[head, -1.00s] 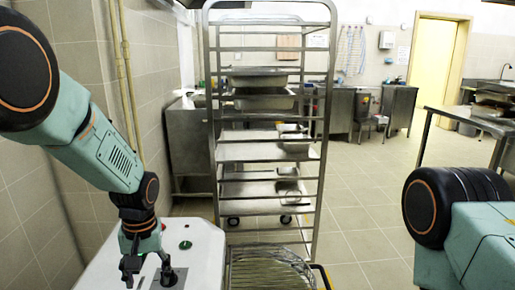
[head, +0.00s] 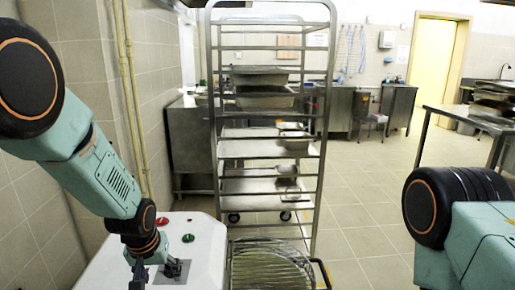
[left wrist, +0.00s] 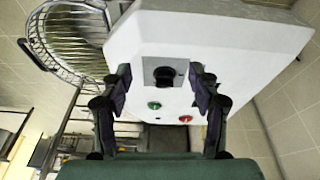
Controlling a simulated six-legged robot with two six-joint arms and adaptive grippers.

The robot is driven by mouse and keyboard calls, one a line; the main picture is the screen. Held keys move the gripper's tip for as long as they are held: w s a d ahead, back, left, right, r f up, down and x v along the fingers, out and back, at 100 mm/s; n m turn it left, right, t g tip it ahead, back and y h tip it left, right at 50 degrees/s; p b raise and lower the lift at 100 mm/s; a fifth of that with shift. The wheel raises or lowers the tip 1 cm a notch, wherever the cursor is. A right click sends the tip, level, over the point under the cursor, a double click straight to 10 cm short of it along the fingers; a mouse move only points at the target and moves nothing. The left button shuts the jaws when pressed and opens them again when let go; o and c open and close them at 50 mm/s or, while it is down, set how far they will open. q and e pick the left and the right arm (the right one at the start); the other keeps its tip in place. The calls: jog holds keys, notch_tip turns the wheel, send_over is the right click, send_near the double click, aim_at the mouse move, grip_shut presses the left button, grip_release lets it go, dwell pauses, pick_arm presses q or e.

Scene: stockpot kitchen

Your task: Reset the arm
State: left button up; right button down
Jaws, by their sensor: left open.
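A white machine housing (head: 207,240) stands at the bottom left of the head view, with a red button (head: 163,221) and a green button (head: 188,238) on top. A grey plate with a dark fitting (head: 178,269) lies on its top near my left gripper (head: 152,280). In the left wrist view, the gripper (left wrist: 160,90) is open, its two fingers apart, with the dark fitting (left wrist: 164,75) showing between them. I cannot tell whether they touch anything. My right gripper is out of view; only part of my right arm shows.
A tall metal rack (head: 211,120) with pans stands behind the machine. A round wire basket (head: 270,265) lies beside the machine on its right. A tiled wall with pipes (head: 125,80) is close on the left. Open floor (head: 365,215) lies to the right.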

pick_arm(q)
jog(key=s+f+m, duration=0.1)
jog(key=s+f, duration=0.9)
jog(key=s, duration=0.3)
jog(key=s+f+g, duration=0.1)
jog(key=s+f, duration=0.2)
jog(key=s, duration=0.9)
jog(key=s+f+g, duration=0.2)
jog(key=s+f, duration=0.1)
jog(key=s, duration=0.9)
jog(key=shift+d+f, duration=0.15)
jog(key=shift+d, duration=0.05)
jog(key=shift+c, duration=0.5)
